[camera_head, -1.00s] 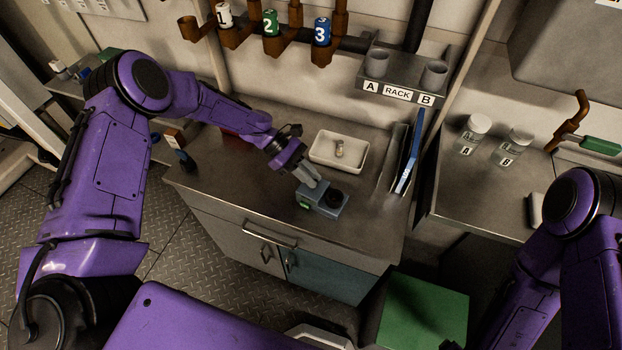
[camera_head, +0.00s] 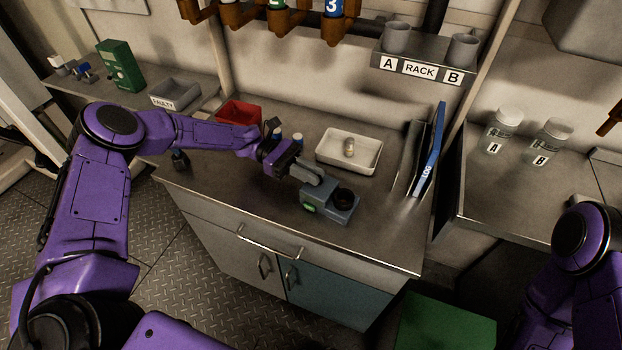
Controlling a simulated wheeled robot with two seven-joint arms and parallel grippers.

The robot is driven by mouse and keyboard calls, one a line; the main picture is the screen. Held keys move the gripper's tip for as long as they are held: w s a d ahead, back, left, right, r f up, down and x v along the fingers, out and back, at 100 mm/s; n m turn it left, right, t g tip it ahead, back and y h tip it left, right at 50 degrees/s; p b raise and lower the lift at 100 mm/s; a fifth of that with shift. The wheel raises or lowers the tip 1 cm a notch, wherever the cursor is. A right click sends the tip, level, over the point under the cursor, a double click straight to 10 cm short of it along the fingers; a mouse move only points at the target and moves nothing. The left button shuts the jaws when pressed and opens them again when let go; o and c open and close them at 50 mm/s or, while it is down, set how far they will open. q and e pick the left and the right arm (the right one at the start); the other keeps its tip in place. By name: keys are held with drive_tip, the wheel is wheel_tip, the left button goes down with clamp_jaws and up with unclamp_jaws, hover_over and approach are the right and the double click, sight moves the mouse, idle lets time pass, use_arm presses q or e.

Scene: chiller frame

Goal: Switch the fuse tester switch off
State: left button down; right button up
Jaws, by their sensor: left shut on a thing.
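The fuse tester (camera_head: 336,208) is a small grey-blue box on the metal counter. It has a dark round part on top at the right and a lit green patch (camera_head: 309,209) on its front left. My left gripper (camera_head: 318,184) reaches in from the left and its fingertips are at the tester's top left. The fingers look closed there, and they hide the switch and whatever is between them. My right arm (camera_head: 585,240) is at the right edge; its gripper is out of the picture.
A white tray (camera_head: 331,160) with a small fuse-like cylinder (camera_head: 350,146) stands behind the tester. A blue binder (camera_head: 428,155) stands to the right. A red bin (camera_head: 238,112) and a grey bin labelled FAULTY (camera_head: 176,95) are at the left. The counter front is clear.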

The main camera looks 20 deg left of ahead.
use_arm(q)
drive_tip(key=shift+f, duration=0.1)
idle(0.6)
drive_tip(key=c, duration=1.1)
unclamp_jaws()
drive_tip(key=b+v, duration=0.1)
drive_tip(key=v, duration=0.2)
drive_tip(key=b+v, duration=0.1)
drive_tip(key=v, duration=0.2)
drive_tip(key=b+v, duration=0.2)
drive_tip(key=v, duration=0.2)
drive_tip(key=shift+a+f, duration=0.1)
drive_tip(key=shift+f, duration=0.2)
drive_tip(key=shift+a+r, duration=0.15)
drive_tip(key=shift+a, duration=0.05)
